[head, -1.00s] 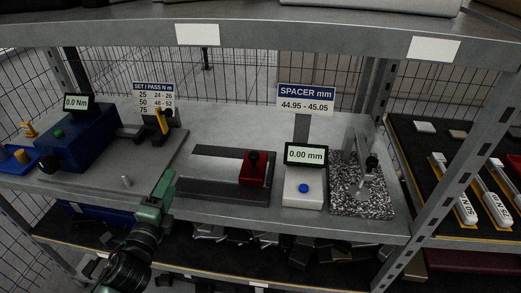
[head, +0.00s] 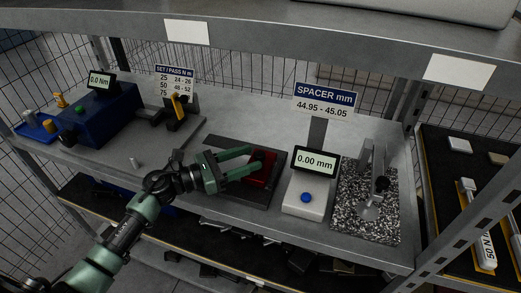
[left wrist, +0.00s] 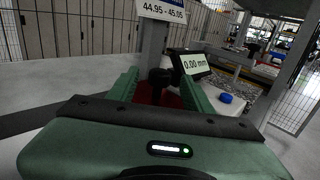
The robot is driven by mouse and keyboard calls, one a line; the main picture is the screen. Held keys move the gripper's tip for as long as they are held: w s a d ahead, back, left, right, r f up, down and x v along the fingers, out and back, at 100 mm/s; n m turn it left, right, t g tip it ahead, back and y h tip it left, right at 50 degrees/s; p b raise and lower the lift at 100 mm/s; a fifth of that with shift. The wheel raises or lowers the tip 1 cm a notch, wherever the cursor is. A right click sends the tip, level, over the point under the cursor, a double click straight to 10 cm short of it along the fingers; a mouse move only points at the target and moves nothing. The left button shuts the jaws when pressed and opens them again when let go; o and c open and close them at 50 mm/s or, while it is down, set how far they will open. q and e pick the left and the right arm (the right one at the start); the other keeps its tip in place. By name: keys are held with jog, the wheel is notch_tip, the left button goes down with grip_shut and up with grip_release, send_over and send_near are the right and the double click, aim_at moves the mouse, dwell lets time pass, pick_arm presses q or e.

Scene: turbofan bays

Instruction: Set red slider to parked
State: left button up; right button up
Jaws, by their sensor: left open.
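The red slider (head: 262,170) sits at the right end of its dark track plate (head: 244,194) on the shelf. Its black knob shows in the left wrist view (left wrist: 160,78), with a little of the red block (left wrist: 172,99) behind my gripper body. My left gripper (head: 252,162) is open, with its green fingers reaching over the slider from the left. In the left wrist view the two fingers (left wrist: 160,88) stand on either side of the knob. I cannot tell whether they touch it. My right gripper is not in view.
A white gauge box with a 0.00 mm display (head: 316,162) and blue button (head: 306,198) stands close right of the slider. A speckled block with a stand (head: 352,215) is beyond it. A blue torque tester (head: 105,118) stands at the left. The upper shelf (head: 270,40) overhangs.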

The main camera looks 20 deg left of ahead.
aim_at(259, 153)
pick_arm(q)
jog(key=p+x, duration=0.1)
jog(key=x, duration=0.3)
grip_shut()
dwell(1.4)
